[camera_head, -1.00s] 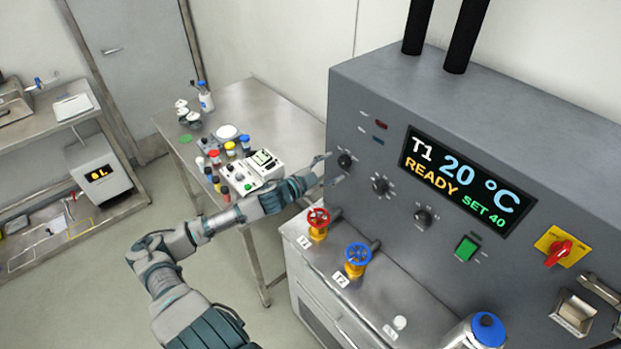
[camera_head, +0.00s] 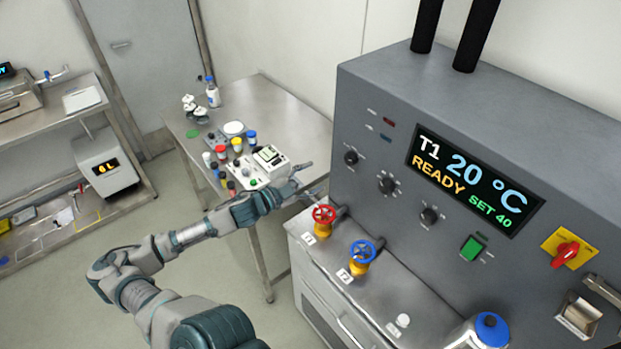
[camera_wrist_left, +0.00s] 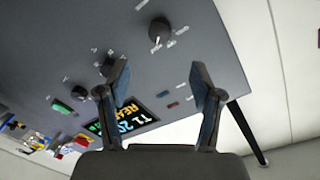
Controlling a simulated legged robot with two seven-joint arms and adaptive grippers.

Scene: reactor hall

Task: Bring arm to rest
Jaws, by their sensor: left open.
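My left arm reaches in from the bottom left of the head view. Its gripper (camera_head: 312,178) is open and empty, in the air left of the grey control panel (camera_head: 375,110) and apart from it. In the left wrist view the two fingers (camera_wrist_left: 160,100) stand apart with nothing between them. Beyond them are the panel face and its black knobs (camera_wrist_left: 159,31). The leftmost black knob (camera_head: 351,158) in the head view is clear of the gripper. My right gripper is not in view.
A red valve wheel (camera_head: 324,214) and a blue valve wheel (camera_head: 362,251) stand on the ledge close below the gripper. A steel table (camera_head: 285,115) with bottles and a white device (camera_head: 268,163) is behind the arm. A blue-capped vessel (camera_head: 490,328) stands at the bottom right.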

